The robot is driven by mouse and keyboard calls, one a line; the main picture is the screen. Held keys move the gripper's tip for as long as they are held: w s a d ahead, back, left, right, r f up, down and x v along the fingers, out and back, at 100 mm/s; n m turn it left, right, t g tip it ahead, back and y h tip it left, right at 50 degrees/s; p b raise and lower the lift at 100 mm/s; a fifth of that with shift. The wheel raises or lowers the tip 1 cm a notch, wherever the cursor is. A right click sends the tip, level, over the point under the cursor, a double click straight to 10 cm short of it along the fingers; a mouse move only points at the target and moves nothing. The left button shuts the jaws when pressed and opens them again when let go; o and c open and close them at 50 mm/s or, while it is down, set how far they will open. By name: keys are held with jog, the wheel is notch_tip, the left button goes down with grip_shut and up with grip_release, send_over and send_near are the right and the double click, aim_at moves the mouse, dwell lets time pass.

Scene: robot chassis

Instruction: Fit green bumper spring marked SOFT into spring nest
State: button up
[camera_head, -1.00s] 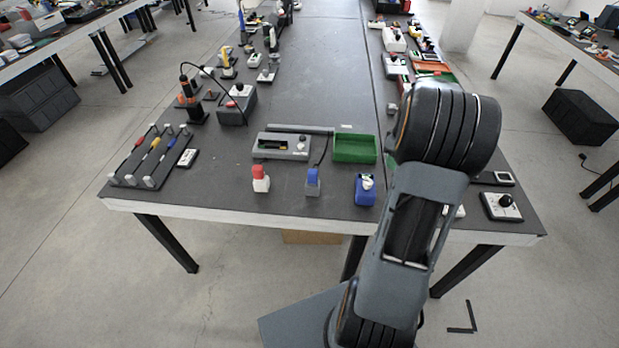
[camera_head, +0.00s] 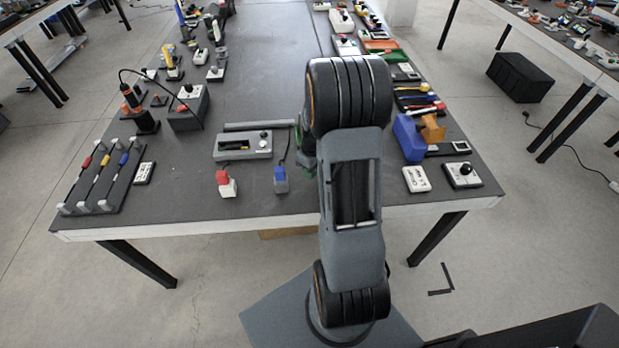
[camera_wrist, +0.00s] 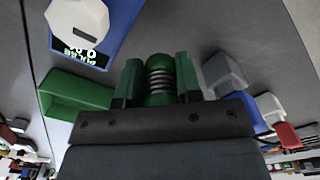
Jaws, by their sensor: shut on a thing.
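In the wrist view my gripper (camera_wrist: 157,82) is shut on a green spring (camera_wrist: 160,74), with grey coils showing between green ends. The spring sits between the two green fingers, apart from the table as far as I can tell. Any SOFT marking on it is not legible. A blue device with a white hexagonal knob (camera_wrist: 77,18) and a small dark display lies at the upper left of the wrist view. I cannot make out the spring nest for certain in either view.
A green tray (camera_wrist: 72,92) lies left of the gripper in the wrist view. In the head view, a grey box (camera_head: 243,147), red-topped block (camera_head: 227,184) and blue-topped block (camera_head: 281,179) stand left of my arm. A blue holder (camera_head: 408,138) stands to its right.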

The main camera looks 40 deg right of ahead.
aim_at(309, 184)
jog(key=shift+a+f, duration=0.3)
jog(key=shift+f, duration=0.1)
jog(key=shift+w+a+f, duration=0.1)
jog(key=shift+a+f, duration=0.05)
jog(key=shift+f, duration=0.75)
jog(key=shift+w+a+f, duration=0.1)
jog(key=shift+f, duration=0.8)
jog(key=shift+f, duration=0.2)
jog(key=o, duration=0.9)
jog(key=shift+o, duration=0.2)
jog(key=shift+r, duration=0.1)
